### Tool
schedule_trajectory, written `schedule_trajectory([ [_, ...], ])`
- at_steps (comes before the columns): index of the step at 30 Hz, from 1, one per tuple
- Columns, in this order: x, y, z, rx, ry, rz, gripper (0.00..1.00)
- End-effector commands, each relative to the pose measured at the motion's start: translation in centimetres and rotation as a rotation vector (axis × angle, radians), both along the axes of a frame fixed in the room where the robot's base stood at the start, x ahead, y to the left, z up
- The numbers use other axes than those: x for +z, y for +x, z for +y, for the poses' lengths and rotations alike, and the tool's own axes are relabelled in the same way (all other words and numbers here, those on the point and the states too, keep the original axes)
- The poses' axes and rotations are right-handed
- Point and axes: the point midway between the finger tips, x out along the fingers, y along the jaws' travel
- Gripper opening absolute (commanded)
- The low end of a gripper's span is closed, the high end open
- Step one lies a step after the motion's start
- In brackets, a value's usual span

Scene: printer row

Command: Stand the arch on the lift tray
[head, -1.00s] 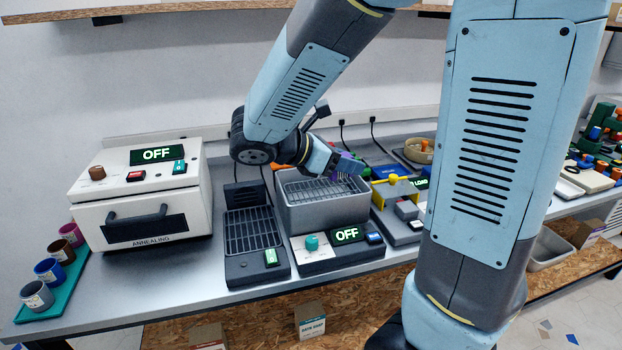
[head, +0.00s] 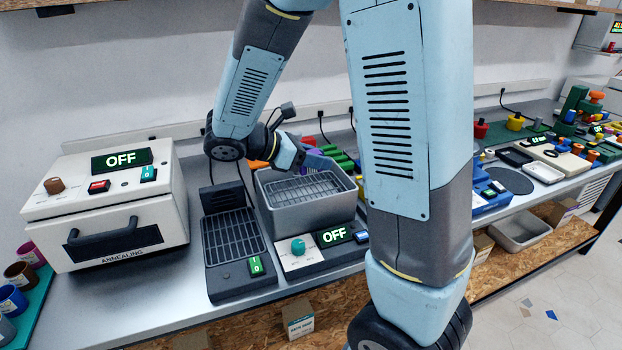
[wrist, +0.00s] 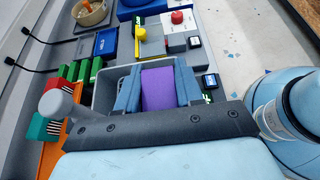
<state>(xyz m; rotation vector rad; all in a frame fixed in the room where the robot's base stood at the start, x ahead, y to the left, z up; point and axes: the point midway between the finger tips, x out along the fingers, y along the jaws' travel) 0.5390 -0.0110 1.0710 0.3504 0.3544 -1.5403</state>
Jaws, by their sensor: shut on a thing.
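The purple piece (head: 313,151), which I take for the arch, is held in my gripper (head: 305,158). In the wrist view the purple piece (wrist: 158,90) lies between the two blue-grey fingers, which are shut on it. Its arch shape cannot be made out. My gripper is over the back of a grey tub (head: 315,213) with a wire rack (head: 304,187) inside. I cannot tell whether this rack is the lift tray. In the wrist view the tub (wrist: 103,92) shows around the fingers.
A white annealing oven (head: 104,205) and a dark grilled unit (head: 234,240) stand left of the tub. Green blocks (wrist: 85,70) lie beside it. A grey station with a yellow knob (wrist: 141,34) and red button (wrist: 177,17) stands beyond, hidden by my arm in the head view.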

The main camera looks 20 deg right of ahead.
Motion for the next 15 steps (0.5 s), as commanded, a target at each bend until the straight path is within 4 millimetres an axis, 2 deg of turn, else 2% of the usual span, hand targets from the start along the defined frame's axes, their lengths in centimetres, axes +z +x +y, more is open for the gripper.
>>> schedule_trajectory([
  [6,-3.0,2.3,-0.5,-0.002,-0.001,0.003,0.06],
  [15,-4.7,3.8,-0.8,-0.003,0.000,0.001,0.06],
])
